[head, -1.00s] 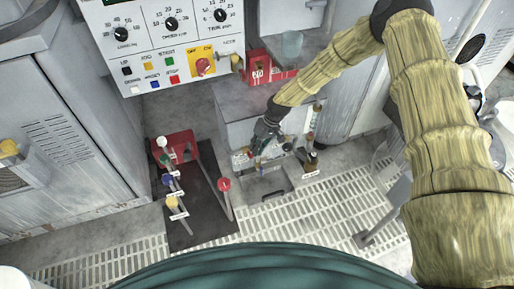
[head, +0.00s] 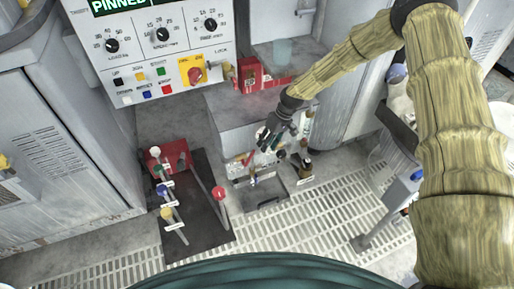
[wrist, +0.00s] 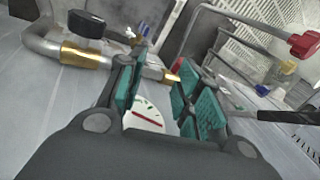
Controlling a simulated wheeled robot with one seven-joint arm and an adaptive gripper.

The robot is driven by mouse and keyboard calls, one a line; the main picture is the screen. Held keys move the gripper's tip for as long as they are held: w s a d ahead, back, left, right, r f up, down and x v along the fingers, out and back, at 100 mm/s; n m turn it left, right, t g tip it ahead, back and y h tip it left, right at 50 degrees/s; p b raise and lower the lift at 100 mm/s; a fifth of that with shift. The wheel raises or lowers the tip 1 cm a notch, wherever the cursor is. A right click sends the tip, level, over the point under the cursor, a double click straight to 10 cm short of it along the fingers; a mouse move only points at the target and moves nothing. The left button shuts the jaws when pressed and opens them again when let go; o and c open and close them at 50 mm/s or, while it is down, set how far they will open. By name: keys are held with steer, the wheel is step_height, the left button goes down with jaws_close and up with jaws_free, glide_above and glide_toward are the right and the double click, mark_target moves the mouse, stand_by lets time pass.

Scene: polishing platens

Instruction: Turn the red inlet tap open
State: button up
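A small red piece (head: 247,158), which looks like the red tap handle, shows among the pipe fittings low on the grey cabinet in the head view. My gripper (head: 268,138) is just above and to the right of it. In the wrist view my gripper (wrist: 160,78) is open, with its teal finger pads apart. A pipe with brass fittings (wrist: 88,58) runs toward the space between the pads, and a white gauge face (wrist: 145,116) with a red needle shows there.
A black handle (wrist: 86,24) sits on the pipe. A red-knobbed lever (head: 219,193) and several coloured levers stand on a dark mat (head: 205,232). A red lock box (head: 250,75) is above. A grated floor strip (head: 305,212) lies in front.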

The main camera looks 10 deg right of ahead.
steer(key=d, duration=0.3)
steer(key=w+d, duration=0.1)
steer(key=d, duration=0.2)
steer(key=shift+w+d, duration=0.2)
steer(key=shift+c, duration=0.4)
